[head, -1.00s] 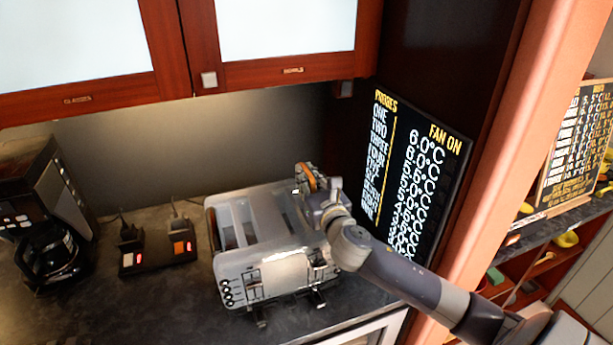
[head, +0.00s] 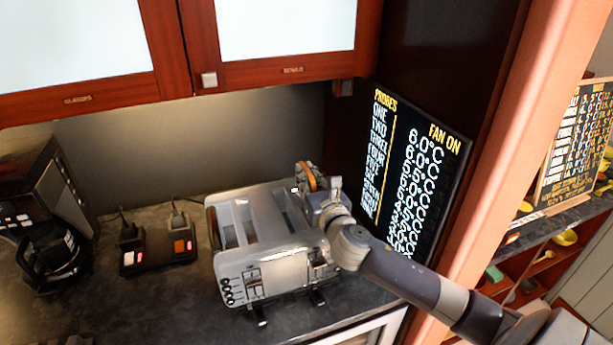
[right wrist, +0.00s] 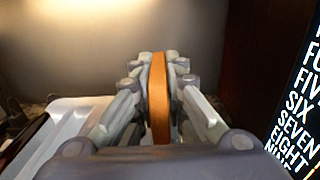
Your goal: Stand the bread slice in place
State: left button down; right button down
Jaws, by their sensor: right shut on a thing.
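The bread slice (head: 306,177) shows as a thin orange-brown edge above the right end of the toaster. In the right wrist view the slice (right wrist: 158,98) stands upright on edge between the fingers. My right gripper (right wrist: 158,80) is shut on it, with a finger on each side. The silver toaster (head: 270,272) stands on the counter with long slots in its top. My right gripper (head: 314,192) is at the toaster's right end. The lower part of the slice is hidden, so I cannot tell whether it is inside a slot. My left gripper is out of view.
A coffee maker (head: 45,215) stands at the far left of the counter. A black switch box with plugs (head: 157,256) sits between it and the toaster. A black temperature board (head: 415,175) is close to the right of my gripper. Wooden cabinets (head: 270,72) hang above.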

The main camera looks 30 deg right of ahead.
dwell(0.5)
jog(key=shift+f+b, duration=1.45)
jog(key=shift+f, duration=0.8)
jog(key=shift+r, duration=0.15)
jog(key=shift+r+p, duration=1.75)
jog(key=shift+p, duration=0.4)
jog(key=shift+p, duration=0.55)
dwell(0.4)
jog(key=shift+f+b, duration=1.45)
jog(key=shift+f, duration=0.5)
